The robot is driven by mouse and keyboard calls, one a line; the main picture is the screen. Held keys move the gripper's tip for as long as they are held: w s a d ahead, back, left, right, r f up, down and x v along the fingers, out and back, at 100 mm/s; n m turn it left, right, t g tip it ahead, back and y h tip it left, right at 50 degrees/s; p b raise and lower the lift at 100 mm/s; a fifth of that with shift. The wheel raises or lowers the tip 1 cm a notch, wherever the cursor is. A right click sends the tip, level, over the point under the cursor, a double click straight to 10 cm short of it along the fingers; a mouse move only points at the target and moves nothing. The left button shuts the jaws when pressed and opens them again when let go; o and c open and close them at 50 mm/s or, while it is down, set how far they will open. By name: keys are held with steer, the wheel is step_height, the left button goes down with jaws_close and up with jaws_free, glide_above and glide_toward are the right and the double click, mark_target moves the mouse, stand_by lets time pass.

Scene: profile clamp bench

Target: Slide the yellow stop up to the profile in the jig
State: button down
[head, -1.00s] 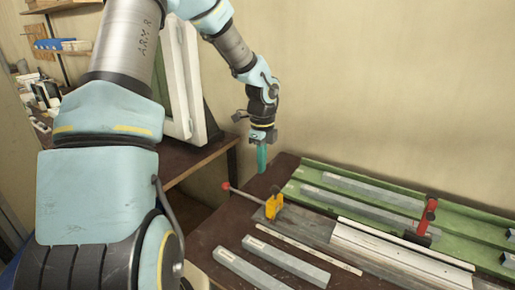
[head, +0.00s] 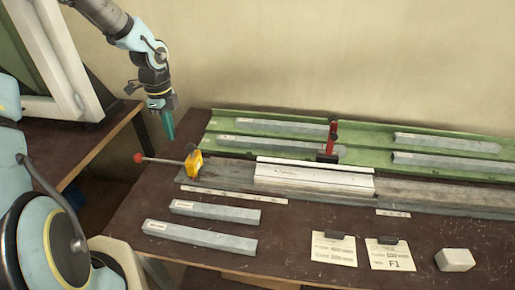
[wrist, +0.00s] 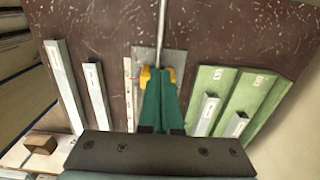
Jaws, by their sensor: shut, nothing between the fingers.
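The yellow stop (head: 194,163) sits at the left end of the grey jig (head: 222,174), with a rod and red knob (head: 138,158) reaching out to its left. A pale profile (head: 315,180) lies in the jig to the right, with a clear gap between it and the stop. My gripper (head: 169,136) has green fingers, shut and empty, pointing down above and left of the stop, apart from it. In the wrist view the shut fingers (wrist: 160,100) hide most of the yellow stop (wrist: 144,77); the rod (wrist: 161,35) runs away beyond it.
A red clamp (head: 331,142) stands behind the profile. A green tray (head: 365,142) with several grey bars lies along the back. Two loose bars (head: 200,236), a ruler strip (head: 234,194), cards (head: 334,249) and a pale block (head: 455,260) lie in front. The wall is close behind.

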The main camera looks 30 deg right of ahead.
steer(key=shift+f+b, duration=0.3)
steer(key=shift+f, duration=1.3)
steer(key=shift+s+d+f, duration=0.1)
steer(key=shift+d+f, duration=0.05)
steer(key=s+d+b, duration=0.6)
steer(key=s+d, duration=0.8)
steer(key=d, duration=0.1)
steer(key=shift+s+d+b, duration=0.25)
steer(key=shift+s+b, duration=0.05)
steer(key=shift+b, duration=0.1)
step_height(320, 180, up, 7)
steer(key=w+a+p, duration=0.1)
steer(key=p, duration=0.6)
stand_by(0.7)
